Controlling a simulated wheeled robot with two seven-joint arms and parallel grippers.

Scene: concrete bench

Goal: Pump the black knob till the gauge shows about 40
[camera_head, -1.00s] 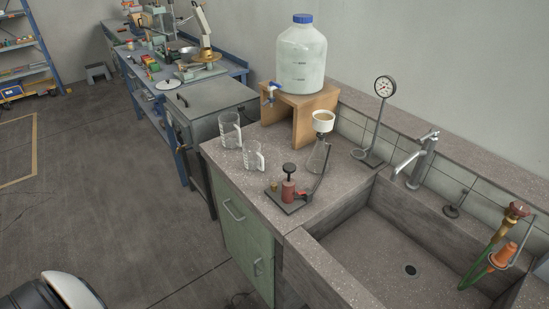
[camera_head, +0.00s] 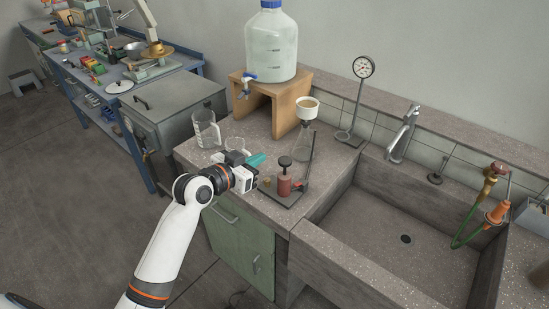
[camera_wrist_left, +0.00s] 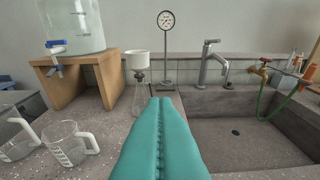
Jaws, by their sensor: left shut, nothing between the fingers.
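The pump has a black knob (camera_head: 285,161) on top of a red cylinder (camera_head: 284,186), on a dark base plate near the bench's front edge. The knob stands raised above the cylinder. The round white gauge (camera_head: 363,67) stands on a thin rod behind the pump; it also shows in the left wrist view (camera_wrist_left: 166,20). Its needle is too small to read. My left gripper (camera_head: 262,159) is shut and empty, its teal fingers just left of the knob, apparently apart from it. The fingers (camera_wrist_left: 160,135) fill the lower middle of the wrist view, where the pump does not show. My right gripper is out of view.
A glass jug (camera_head: 206,130) and a second one (camera_wrist_left: 68,146) stand left of the pump. A flask with a white funnel (camera_head: 307,108) stands behind it. A large bottle (camera_head: 271,45) rests on a wooden stand (camera_head: 286,105). The sink (camera_head: 385,245) lies to the right.

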